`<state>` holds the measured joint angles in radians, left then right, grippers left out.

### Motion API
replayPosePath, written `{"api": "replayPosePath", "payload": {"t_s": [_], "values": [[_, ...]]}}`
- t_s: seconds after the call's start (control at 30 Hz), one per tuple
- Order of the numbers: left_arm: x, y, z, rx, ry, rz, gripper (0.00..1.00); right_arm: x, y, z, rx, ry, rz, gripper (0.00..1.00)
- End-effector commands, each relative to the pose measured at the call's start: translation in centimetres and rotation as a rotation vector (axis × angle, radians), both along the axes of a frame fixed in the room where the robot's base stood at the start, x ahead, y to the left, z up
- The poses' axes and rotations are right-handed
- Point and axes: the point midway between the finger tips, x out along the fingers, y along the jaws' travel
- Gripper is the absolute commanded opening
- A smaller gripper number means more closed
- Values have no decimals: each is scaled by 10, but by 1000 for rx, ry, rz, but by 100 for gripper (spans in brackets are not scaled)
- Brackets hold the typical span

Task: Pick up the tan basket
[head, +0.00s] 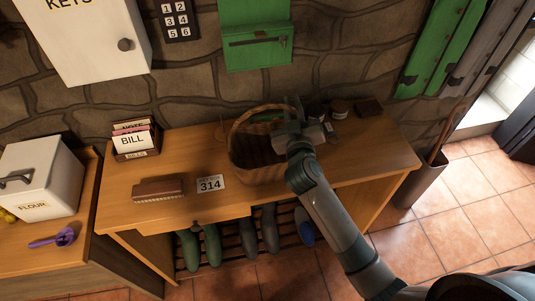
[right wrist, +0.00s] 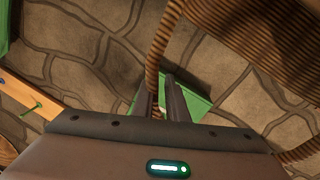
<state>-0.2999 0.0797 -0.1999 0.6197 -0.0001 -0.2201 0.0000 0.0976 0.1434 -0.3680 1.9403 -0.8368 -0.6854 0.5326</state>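The tan basket (head: 257,166) is woven, with an arched handle, and stands upright on the wooden table (head: 340,165). Something green shows inside it. My right gripper (head: 290,126) is at the right part of the handle and hides some of it. In the right wrist view the basket body (right wrist: 262,35) is at the upper right. The handle (right wrist: 162,45) runs down to my right fingertips (right wrist: 163,88). The fingers stand a narrow gap apart, with green background between them; the handle meets the left-hand finger. Firm hold is not shown. My left gripper is out of view.
A 314 card (head: 210,184), brown brush (head: 158,188) and bill holder (head: 136,142) are left of the basket. Small jars (head: 339,109) and a dark block (head: 368,107) stand right of it. The table's right end is mostly clear.

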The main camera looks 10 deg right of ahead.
Motion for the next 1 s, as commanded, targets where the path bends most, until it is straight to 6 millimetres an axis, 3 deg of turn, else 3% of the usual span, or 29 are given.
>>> {"api": "replayPosePath", "payload": {"t_s": [0.57,0.83,1.0], "values": [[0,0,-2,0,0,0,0,0,0,7,2,-3,-1,0],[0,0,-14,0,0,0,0,0,0,41,4,-8,1,0],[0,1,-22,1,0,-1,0,-11,-30,58,-2,-7,-2,0]]}}
